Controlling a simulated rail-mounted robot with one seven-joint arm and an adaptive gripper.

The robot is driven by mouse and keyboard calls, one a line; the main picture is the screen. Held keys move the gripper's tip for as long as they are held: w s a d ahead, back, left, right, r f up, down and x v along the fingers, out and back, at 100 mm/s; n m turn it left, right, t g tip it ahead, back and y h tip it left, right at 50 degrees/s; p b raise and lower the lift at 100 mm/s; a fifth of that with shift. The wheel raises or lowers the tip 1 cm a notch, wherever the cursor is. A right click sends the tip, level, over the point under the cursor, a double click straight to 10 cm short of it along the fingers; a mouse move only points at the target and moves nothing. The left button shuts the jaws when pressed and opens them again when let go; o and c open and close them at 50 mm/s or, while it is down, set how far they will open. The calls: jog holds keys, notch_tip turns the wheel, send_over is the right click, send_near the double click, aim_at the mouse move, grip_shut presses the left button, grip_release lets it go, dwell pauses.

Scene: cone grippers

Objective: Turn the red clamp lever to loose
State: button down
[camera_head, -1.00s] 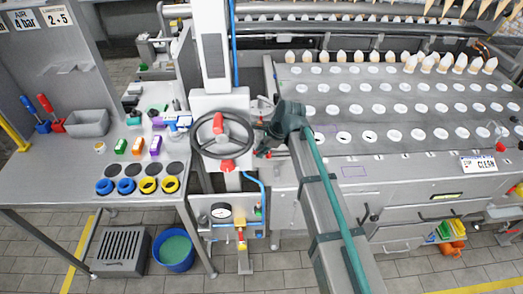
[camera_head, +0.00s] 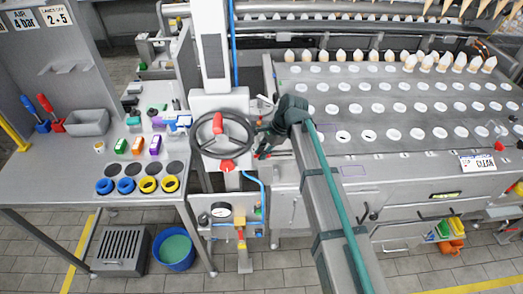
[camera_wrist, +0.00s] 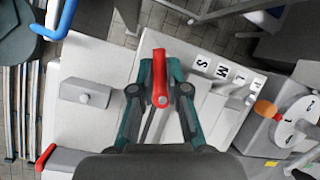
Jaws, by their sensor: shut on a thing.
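The red clamp lever (camera_wrist: 160,64) stands between my gripper's fingers in the wrist view, its long arm pointing up in the picture and its round pivot end low between the fingertips. My gripper (camera_wrist: 160,92) is shut on it, one teal finger on each side. In the head view my gripper (camera_head: 263,144) is just right of the black handwheel (camera_head: 248,128), over the machine's left end. The lever is mostly hidden there by my fingers.
In the wrist view a plate lettered S, M, L (camera_wrist: 222,72) and a numbered dial (camera_wrist: 297,118) with an orange knob lie to the right. Another red handle (camera_wrist: 45,156) is at lower left. A blue bent rod (camera_wrist: 62,22) is at upper left.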

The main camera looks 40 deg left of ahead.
jog(key=n+h, duration=0.1)
jog(key=n, duration=0.2)
jog(key=d+n+g+h, duration=0.1)
jog(key=n, duration=0.2)
jog(key=shift+w+d+g, duration=0.1)
jog(key=shift+d+g, duration=0.05)
jog(key=shift+g, duration=0.15)
jog(key=n+h, duration=0.1)
jog(key=n, duration=0.2)
jog(key=d+n+h, duration=0.1)
jog(key=n, duration=0.2)
jog(key=shift+w+d+h, duration=0.1)
jog(key=shift+w+h, duration=0.1)
jog(key=shift+h, duration=0.1)
jog(key=c, duration=1.2)
grip_release()
jog(key=shift+r, duration=0.1)
